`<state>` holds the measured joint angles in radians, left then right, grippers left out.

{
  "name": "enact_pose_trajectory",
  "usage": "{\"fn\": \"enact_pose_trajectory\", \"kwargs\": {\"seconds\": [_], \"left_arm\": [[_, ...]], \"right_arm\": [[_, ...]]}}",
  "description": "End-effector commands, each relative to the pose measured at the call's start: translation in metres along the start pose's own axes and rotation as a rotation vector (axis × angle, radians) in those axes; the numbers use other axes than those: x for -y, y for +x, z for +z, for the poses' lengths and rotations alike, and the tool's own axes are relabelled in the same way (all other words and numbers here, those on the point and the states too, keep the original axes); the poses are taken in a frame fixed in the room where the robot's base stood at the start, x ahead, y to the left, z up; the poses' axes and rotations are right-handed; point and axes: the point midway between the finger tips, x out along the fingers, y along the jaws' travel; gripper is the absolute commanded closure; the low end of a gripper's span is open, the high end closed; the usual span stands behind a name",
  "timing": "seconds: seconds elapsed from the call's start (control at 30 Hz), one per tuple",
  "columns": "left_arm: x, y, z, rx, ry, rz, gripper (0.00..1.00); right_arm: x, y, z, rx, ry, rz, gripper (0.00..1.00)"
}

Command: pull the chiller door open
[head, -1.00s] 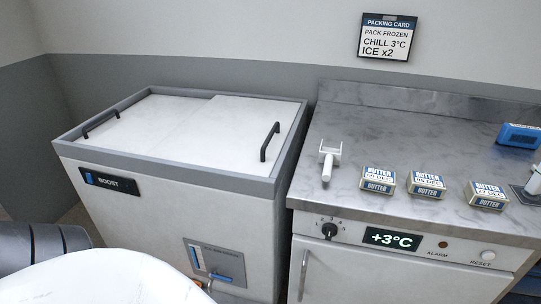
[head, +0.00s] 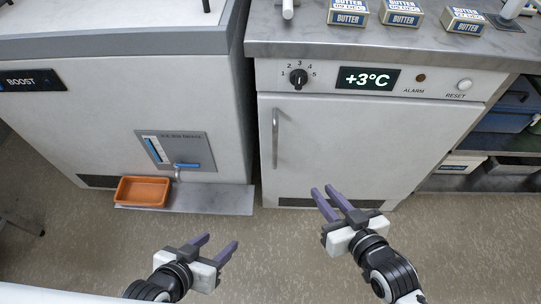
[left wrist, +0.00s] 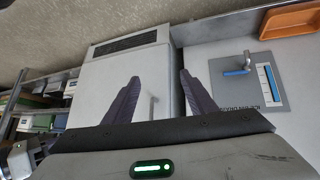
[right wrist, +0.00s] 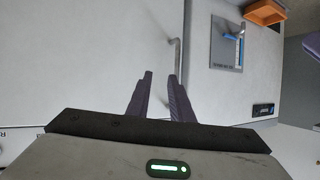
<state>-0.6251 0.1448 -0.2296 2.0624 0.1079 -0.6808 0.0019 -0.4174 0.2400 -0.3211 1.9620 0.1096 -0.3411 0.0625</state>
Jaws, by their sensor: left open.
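The white chiller door (head: 335,150) is shut under the counter, below a panel that reads +3°C. Its upright metal handle (head: 275,138) is near the door's left edge. The handle also shows in the right wrist view (right wrist: 177,57), just beyond the fingertips, and in the left wrist view (left wrist: 152,105). My right gripper (head: 332,190) is partly open and empty, in front of the door, right of and lower than the handle in the head view. My left gripper (head: 221,241) is open and empty, low and to the left of the handle. Neither gripper touches the handle.
A white chest unit marked BOOST (head: 110,100) stands left of the chiller, with a dispenser panel (head: 176,150) and an orange tray (head: 143,191) below. Several butter packs (head: 401,14) sit on the counter (head: 300,38). Shelves with bins (head: 505,110) are at right. Floor in front is clear.

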Motion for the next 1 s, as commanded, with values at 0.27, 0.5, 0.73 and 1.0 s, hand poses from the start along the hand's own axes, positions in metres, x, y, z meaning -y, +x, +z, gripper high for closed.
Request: {"fn": "enact_pose_trajectory", "kwargs": {"seconds": [0.27,0.5,0.73,1.0], "left_arm": [[-0.009,0.07,0.047,0.028,0.019,0.071,0.49],[-0.017,0.086,0.06,0.047,0.036,0.109,0.49],[-0.021,0.087,0.06,0.053,0.042,0.124,0.49],[-0.029,0.088,0.052,0.011,0.028,0.158,0.49]], "right_arm": [[0.019,0.07,-0.019,-0.277,-0.087,-0.134,0.8],[0.033,0.083,-0.038,-0.393,-0.127,-0.2,0.8],[0.039,0.094,-0.05,-0.415,-0.132,-0.212,0.8],[0.05,0.139,-0.068,-0.415,-0.131,-0.212,0.8]]}}
